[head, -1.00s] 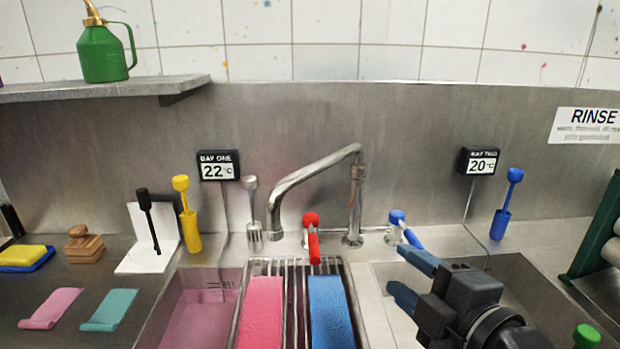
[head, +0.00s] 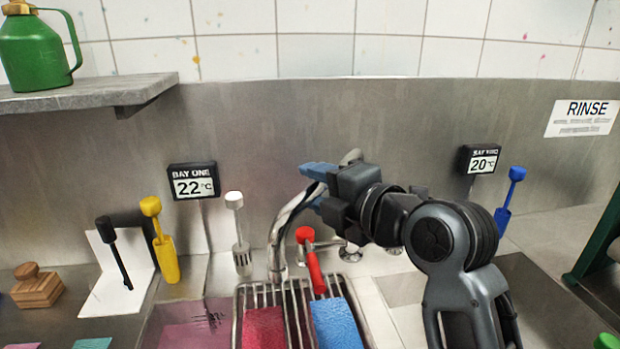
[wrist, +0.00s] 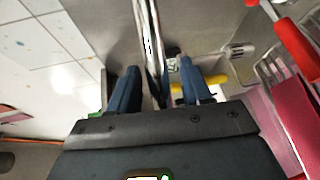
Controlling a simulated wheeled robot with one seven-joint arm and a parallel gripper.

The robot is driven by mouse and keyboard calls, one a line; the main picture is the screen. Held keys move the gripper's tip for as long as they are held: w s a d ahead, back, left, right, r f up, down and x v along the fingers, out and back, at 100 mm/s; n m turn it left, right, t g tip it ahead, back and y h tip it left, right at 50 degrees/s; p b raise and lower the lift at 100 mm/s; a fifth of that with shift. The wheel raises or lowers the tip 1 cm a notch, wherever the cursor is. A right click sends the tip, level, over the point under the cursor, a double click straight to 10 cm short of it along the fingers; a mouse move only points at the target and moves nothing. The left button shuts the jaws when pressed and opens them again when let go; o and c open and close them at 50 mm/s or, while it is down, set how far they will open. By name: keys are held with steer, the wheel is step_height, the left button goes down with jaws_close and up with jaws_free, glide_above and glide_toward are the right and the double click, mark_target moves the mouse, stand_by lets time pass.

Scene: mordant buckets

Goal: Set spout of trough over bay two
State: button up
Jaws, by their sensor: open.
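The chrome spout (head: 287,225) rises from its post behind the sink and arches left. Its outlet points down at the back left of the drain rack, on the side toward bay one (head: 185,335). My gripper (head: 309,186) is at the upper part of the spout, its blue fingers open. In the wrist view the spout (wrist: 151,45) passes between the two spread fingers (wrist: 158,68); I cannot tell whether either touches it. Bay two (head: 535,290) is the basin at the right, partly hidden by my arm. The post top is mostly hidden behind my gripper.
The drain rack (head: 240,310) holds a red cloth (head: 264,328) and a blue cloth (head: 336,322). Bay displays (head: 192,181) and (head: 479,159) hang on the back wall. A yellow tool (head: 165,250) stands left.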

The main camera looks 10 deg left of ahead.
steer(key=shift+x, duration=0.95)
jaws_close()
